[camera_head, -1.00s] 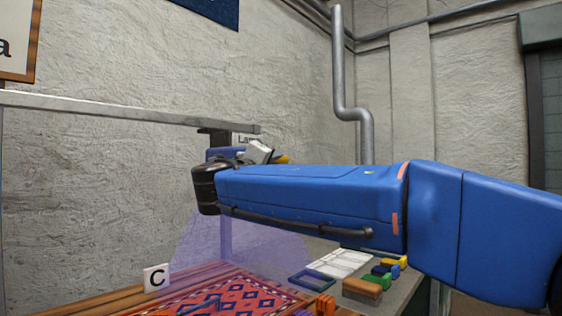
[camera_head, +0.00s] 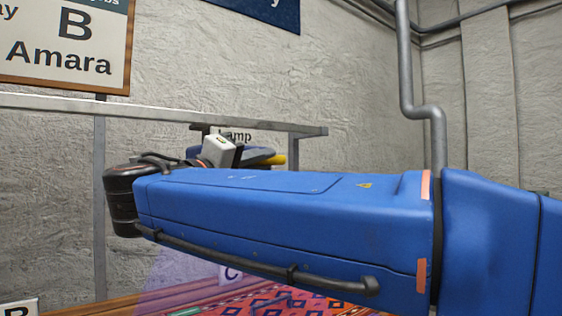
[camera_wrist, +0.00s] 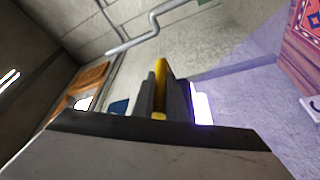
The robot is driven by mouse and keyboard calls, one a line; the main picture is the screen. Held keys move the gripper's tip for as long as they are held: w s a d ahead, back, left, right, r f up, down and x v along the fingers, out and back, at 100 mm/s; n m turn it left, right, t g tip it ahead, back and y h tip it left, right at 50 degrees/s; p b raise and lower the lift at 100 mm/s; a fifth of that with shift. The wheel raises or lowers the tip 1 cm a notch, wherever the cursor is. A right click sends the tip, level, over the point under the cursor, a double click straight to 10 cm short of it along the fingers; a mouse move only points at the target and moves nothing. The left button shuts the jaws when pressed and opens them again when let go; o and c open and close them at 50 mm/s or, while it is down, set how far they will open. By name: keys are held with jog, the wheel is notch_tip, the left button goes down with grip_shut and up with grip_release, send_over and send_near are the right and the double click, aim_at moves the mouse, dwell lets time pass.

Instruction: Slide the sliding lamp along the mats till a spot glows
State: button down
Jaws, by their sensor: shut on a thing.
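The sliding lamp hangs from the metal rail (camera_head: 60,103); its Lamp label (camera_head: 236,136) shows above my arm, and its body is mostly hidden. Its yellow handle (camera_head: 279,160) sticks out past my gripper. In the wrist view my gripper (camera_wrist: 163,98) is shut on this yellow handle (camera_wrist: 161,72). The lamp's violet beam falls below the rail, and a bright violet-white face shows right of the jaws in the wrist view. A red patterned mat (camera_head: 285,301) shows at the bottom, partly behind my arm. A small greenish patch (camera_head: 187,311) shows at the beam's foot; I cannot tell whether it glows.
A card marked C (camera_head: 230,274) stands behind the red mat, partly covered by my arm. Another card (camera_head: 18,307) is cut off at the lower left. A sign reading B and Amara (camera_head: 70,45) hangs on the wall. The rail runs free to the left.

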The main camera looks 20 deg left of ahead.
jog(key=shift+s+a, duration=0.35)
jog(key=shift+s, duration=0.1)
jog(key=c, duration=2)
grip_release()
jog(key=shift+c, duration=0.2)
jog(key=v, duration=1.7)
jog(key=shift+s, duration=0.25)
